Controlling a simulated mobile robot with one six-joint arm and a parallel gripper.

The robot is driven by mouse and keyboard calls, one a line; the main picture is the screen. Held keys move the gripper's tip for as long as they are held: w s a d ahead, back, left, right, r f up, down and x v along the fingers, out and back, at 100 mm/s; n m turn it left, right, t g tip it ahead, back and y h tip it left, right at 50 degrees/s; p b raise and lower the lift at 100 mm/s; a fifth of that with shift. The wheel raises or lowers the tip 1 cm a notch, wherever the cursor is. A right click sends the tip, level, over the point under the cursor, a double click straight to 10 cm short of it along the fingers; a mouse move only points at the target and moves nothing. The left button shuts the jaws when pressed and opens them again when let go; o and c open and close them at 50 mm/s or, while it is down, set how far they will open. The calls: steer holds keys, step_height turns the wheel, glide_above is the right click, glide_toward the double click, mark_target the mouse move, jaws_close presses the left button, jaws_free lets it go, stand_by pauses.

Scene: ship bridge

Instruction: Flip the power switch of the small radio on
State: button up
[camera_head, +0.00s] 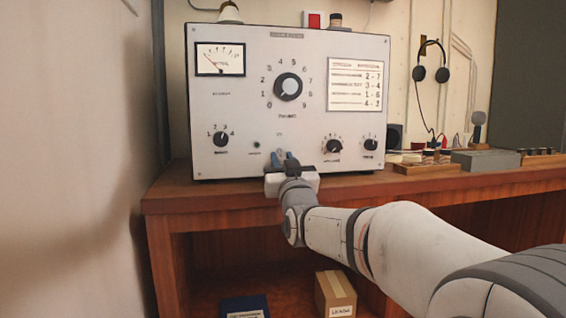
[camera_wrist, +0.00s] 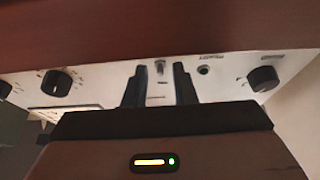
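The radio (camera_head: 290,55) is a light grey box on the wooden desk, with a meter, a large dial and several knobs. My gripper (camera_head: 280,156) is at the lower front of its panel, in front of the switch, which is hidden there. In the wrist view, seen upside down, a small metal toggle switch (camera_wrist: 160,67) shows between the two dark fingertips of my gripper (camera_wrist: 159,75). The fingers are apart, one on each side of the lever. I cannot tell whether they touch it. A dark green lamp (camera_wrist: 203,70) sits beside the switch; it also shows in the head view (camera_head: 257,144).
Knobs flank the switch, at left (camera_head: 221,139) and right (camera_head: 334,147). The desk (camera_head: 180,191) has a narrow bare strip before the radio. A grey box (camera_head: 486,160) and a wooden tray (camera_head: 428,167) stand to the right. Headphones (camera_head: 443,73) hang on the wall.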

mark_target(280, 150)
jaws_close()
steer(key=shift+r, duration=0.1)
steer(key=r+g+p, duration=0.1)
steer(key=p, duration=0.3)
steer(key=shift+s+r+g+h, duration=0.15)
steer(key=shift+g+h, duration=0.15)
steer(key=shift+g, duration=0.1)
steer(key=g+p, duration=0.1)
steer(key=p, duration=0.1)
steer(key=r+g+p, duration=0.1)
steer(key=p, duration=0.2)
steer(key=shift+h, duration=0.3)
steer(key=g+p, duration=0.2)
steer(key=p, duration=0.4)
steer(key=r+g+h+p, duration=0.1)
steer(key=p, duration=0.5)
steer(key=shift+r+g+p, duration=0.25)
steer(key=shift+g+p, duration=0.15)
steer(key=p, duration=0.2)
steer(key=shift+g+p, duration=0.3)
steer(key=shift+p, duration=0.1)
steer(key=shift+g+p, duration=0.3)
steer(key=shift+p, duration=0.95)
steer(key=shift+f+p, duration=0.1)
steer(key=shift+p, duration=1.2)
